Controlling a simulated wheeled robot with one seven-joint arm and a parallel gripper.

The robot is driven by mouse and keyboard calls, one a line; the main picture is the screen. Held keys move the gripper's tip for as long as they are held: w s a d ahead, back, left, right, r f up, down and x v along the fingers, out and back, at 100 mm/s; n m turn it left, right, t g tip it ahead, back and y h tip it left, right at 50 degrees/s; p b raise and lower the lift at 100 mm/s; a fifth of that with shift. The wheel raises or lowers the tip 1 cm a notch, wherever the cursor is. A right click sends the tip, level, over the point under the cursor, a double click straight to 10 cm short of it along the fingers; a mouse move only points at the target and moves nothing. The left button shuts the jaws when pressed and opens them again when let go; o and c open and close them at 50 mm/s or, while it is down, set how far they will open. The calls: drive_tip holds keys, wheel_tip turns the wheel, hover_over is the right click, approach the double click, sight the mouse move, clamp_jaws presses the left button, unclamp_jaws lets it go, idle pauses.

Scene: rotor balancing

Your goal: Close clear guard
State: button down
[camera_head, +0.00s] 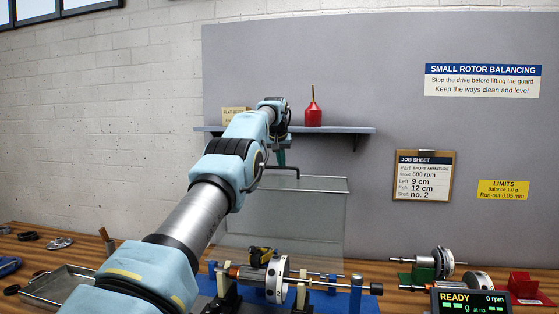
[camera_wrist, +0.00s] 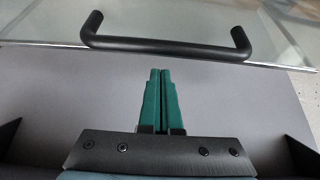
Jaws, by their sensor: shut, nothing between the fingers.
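The clear guard (camera_head: 322,215) is a transparent panel standing raised behind the balancing machine in the head view. Its black bar handle (camera_head: 285,171) is at its top edge, and the handle (camera_wrist: 165,45) also spans the upper part of the wrist view. My gripper (camera_head: 281,158) is up at the handle in the head view, partly hidden by my arm. In the wrist view my gripper (camera_wrist: 160,72) has its green fingers together and empty, just short of the handle, with a small visible gap in the picture. A rotor (camera_head: 277,279) sits on the machine below.
A shelf (camera_head: 340,130) with a red oil can (camera_head: 313,112) is on the grey back panel close behind my gripper. Spare rotors (camera_head: 435,262), a red block (camera_head: 523,284) and a READY display (camera_head: 470,301) are at right. A metal tray (camera_head: 62,287) is at left.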

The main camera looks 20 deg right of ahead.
sight(279, 179)
drive_tip(key=shift+s+a+r, duration=0.15)
drive_tip(key=shift+s+a, duration=0.2)
drive_tip(key=shift+s, duration=0.25)
drive_tip(key=shift+s+a+r, duration=0.15)
drive_tip(key=shift+s+a, duration=0.15)
drive_tip(key=shift+s, duration=0.3)
drive_tip(key=shift+s+a+r, duration=0.15)
drive_tip(key=shift+s+a, duration=0.2)
drive_tip(key=shift+s, duration=0.25)
drive_tip(key=shift+s+f+b, duration=0.1)
drive_tip(key=shift+s+b, duration=0.05)
drive_tip(key=shift+b, duration=0.3)
